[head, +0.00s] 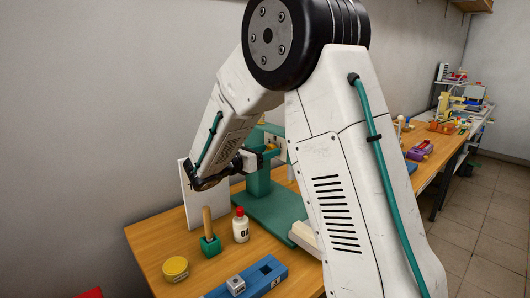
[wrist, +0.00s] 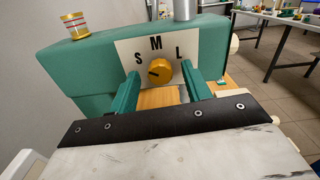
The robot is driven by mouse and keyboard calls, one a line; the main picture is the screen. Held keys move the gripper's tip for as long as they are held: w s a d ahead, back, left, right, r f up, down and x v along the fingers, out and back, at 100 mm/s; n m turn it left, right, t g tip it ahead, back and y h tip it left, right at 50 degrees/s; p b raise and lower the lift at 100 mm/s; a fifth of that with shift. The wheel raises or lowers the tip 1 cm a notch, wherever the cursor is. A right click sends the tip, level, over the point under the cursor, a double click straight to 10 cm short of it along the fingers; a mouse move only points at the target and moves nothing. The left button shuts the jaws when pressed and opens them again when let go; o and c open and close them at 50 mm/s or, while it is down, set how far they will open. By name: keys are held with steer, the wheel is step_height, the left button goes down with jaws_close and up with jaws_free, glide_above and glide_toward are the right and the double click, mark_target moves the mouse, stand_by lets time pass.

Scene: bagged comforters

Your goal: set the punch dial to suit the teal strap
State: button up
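The punch is a green machine (wrist: 85,65); its green base (head: 272,215) lies on the wooden table in the head view. A pale plate (wrist: 203,50) on it carries the letters S, M and L. The orange dial (wrist: 160,72) sits below the letters, its dark mark on the left side, roughly toward S. My gripper (wrist: 160,68) has its two green fingers apart, one each side of the dial, with gaps showing. In the head view my gripper (head: 266,152) is beside the machine, partly hidden. I cannot make out a teal strap in either view.
On the table (head: 150,240) stand a bottle with a red cap (head: 240,226), a green block with a wooden handle (head: 209,243), a yellow tin (head: 176,268) and a blue slotted piece (head: 262,276). A white panel (head: 190,205) stands behind.

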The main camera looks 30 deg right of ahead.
steer(key=s+a, duration=0.1)
steer(key=a, duration=0.6)
steer(key=shift+a, duration=0.4)
